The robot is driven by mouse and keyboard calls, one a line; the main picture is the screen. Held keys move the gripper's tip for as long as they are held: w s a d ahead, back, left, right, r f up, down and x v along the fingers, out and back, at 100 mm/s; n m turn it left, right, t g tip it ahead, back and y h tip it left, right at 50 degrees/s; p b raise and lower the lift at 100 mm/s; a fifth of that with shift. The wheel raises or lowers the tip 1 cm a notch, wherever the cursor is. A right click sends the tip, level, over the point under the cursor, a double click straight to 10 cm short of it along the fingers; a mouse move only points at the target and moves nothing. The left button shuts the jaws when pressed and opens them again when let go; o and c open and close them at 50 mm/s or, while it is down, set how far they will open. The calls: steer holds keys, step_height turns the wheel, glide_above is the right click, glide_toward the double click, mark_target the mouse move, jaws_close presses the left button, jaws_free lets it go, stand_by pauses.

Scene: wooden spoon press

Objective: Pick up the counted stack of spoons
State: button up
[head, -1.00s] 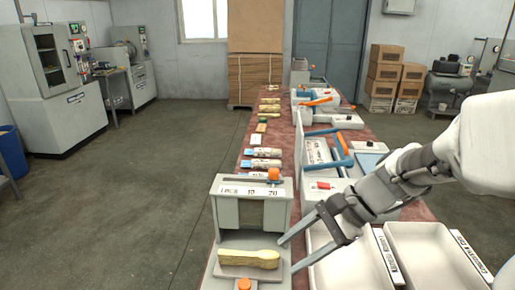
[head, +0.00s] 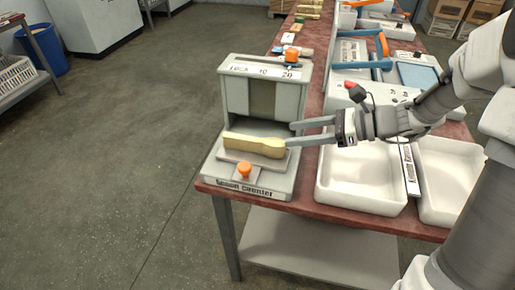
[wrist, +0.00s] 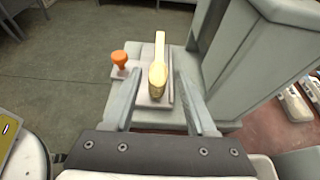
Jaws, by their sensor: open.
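The stack of wooden spoons (head: 253,145) lies on the small tray (head: 228,157) at the front of the spoon counter (head: 262,95). In the head view the handle end points left and the broader end points right, toward my gripper (head: 292,134). My gripper is open, and its fingers reach in from the right at the stack's right end. In the wrist view the stack (wrist: 158,72) lies between the two spread fingers (wrist: 158,80), with a gap on each side. I cannot tell how many spoons are stacked.
An orange knob (head: 244,170) stands in front of the tray and shows left of the stack in the wrist view (wrist: 119,58). The counter's housing rises behind the stack. White bins (head: 362,180) sit to the right on the red table. Open floor lies left.

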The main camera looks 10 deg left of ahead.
mark_target(262, 140)
steer(key=b+x, duration=0.1)
steer(key=x, duration=0.5)
steer(key=shift+d, duration=0.1)
steer(key=b+x, duration=0.2)
steer(key=x, duration=0.3)
steer(key=shift+s+f, duration=0.1)
steer(key=shift+f, duration=0.15)
jaws_close()
